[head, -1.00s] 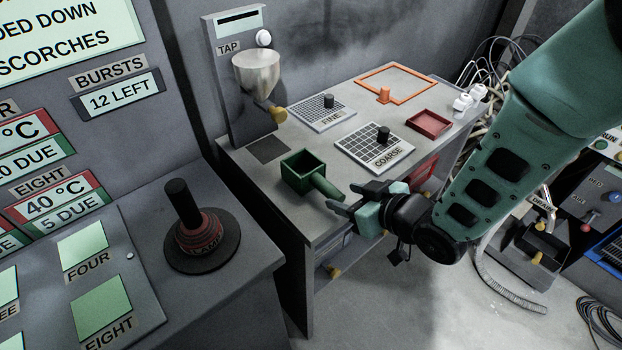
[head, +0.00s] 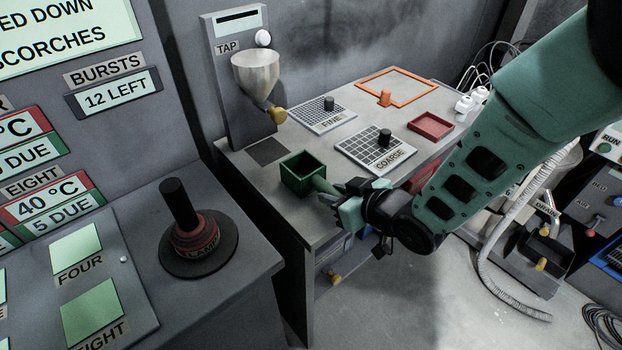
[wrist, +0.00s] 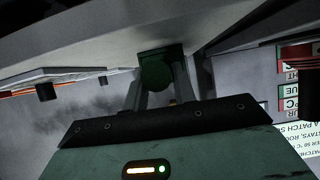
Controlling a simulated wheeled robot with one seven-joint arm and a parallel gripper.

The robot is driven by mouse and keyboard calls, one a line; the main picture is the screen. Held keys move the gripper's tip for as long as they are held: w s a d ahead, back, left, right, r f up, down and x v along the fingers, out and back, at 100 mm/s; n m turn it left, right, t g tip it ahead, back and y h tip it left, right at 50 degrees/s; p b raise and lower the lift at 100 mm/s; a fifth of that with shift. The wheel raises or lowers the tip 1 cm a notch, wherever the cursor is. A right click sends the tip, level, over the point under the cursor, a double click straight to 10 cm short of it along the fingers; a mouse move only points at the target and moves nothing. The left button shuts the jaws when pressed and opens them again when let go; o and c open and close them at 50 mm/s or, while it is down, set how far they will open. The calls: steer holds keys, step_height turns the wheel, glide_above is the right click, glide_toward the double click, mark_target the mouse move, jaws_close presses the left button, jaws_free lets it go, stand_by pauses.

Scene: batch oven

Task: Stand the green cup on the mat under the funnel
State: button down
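The green cup (head: 303,176), a square open box with a round side handle, stands upright on the table near its front left corner. The dark mat (head: 268,151) lies flat and bare behind it, under the metal funnel (head: 256,72). My gripper (head: 332,191) is at the cup's handle, coming from the right. Its fingers look open, one on each side of the handle's end. In the wrist view the green cup and handle (wrist: 156,68) show between the fingertips. Whether a finger touches the handle is hard to tell.
A fine sieve (head: 323,114), a coarse sieve (head: 376,149), a red tray (head: 430,126) and an orange frame (head: 397,84) lie further back and right on the table. A yellow-tipped spout (head: 276,114) juts out below the funnel. A clamp knob (head: 190,225) stands on the nearer counter.

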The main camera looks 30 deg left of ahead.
steer(key=shift+r+p, duration=1.1)
steer(key=shift+r, duration=0.95)
steer(key=shift+d, duration=0.1)
